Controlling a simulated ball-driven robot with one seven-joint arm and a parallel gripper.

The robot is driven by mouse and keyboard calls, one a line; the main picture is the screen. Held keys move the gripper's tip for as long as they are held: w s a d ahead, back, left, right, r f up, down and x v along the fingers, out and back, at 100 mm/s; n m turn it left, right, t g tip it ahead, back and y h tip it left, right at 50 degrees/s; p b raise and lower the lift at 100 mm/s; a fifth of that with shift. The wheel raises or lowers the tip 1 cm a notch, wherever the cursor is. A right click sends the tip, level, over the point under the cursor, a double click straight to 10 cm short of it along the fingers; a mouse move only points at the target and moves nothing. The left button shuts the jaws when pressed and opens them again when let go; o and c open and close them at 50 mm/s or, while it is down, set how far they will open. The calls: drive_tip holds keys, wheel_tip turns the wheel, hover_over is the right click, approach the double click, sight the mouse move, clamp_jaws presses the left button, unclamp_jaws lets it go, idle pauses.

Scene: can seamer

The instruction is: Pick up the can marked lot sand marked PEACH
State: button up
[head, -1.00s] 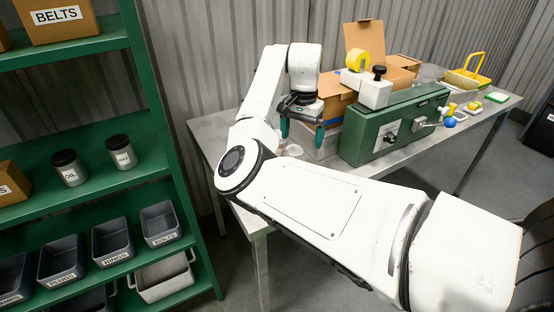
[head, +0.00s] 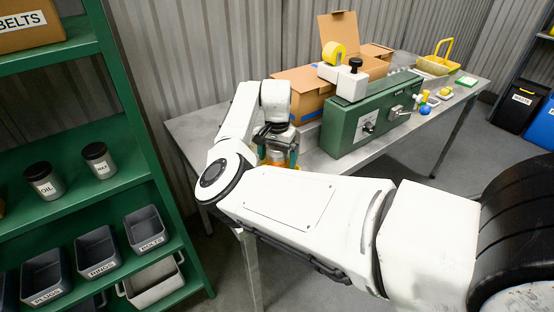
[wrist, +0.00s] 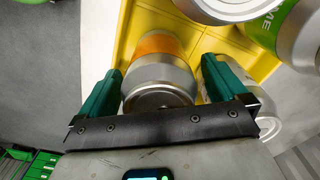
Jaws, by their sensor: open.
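In the wrist view, a silver can with an orange band (wrist: 163,72) stands between the two green fingers of my gripper (wrist: 160,88). The fingers are open, one on each side of the can; I cannot tell whether either touches it. No lot mark or PEACH lettering is readable on it. The can is at a yellow tray (wrist: 150,20). In the head view my gripper (head: 277,160) is low over the near left end of the table, partly hidden by my arm, with a bit of yellow showing around it.
A green-labelled can (wrist: 290,32) ending in "ME", a can at the top (wrist: 222,8) and a pale can (wrist: 268,122) stand close by. On the table are a green seamer (head: 375,115) and cardboard boxes (head: 300,92). A green shelf (head: 105,140) stands left.

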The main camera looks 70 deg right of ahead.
drive_tip(key=shift+f, duration=0.4)
drive_tip(key=shift+c, duration=0.2)
drive_tip(key=c, duration=1.3)
